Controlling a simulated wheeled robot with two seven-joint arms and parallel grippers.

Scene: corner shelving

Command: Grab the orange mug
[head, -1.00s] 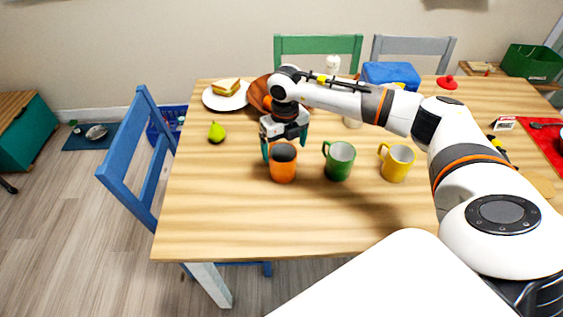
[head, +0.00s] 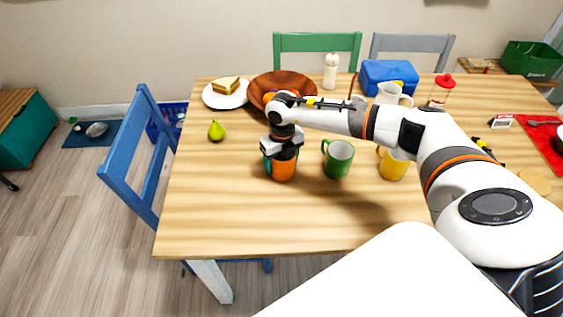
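The orange mug (head: 284,172) stands upright on the wooden table, left of a green mug (head: 338,159) and a yellow mug (head: 392,166). My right gripper (head: 282,161) is lowered over the orange mug and points down. One teal finger shows at the mug's left side; the other is mostly hidden at its right rear. The gripper body covers much of the mug's rim. I cannot tell whether the fingers press on the mug. My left gripper is out of view.
Behind the gripper is a brown bowl (head: 262,84). A plate (head: 212,99) with a sandwich and a green pear (head: 216,131) lie to the left. A white jug (head: 389,92) and a blue box (head: 379,72) stand behind my arm. The table's front left is clear.

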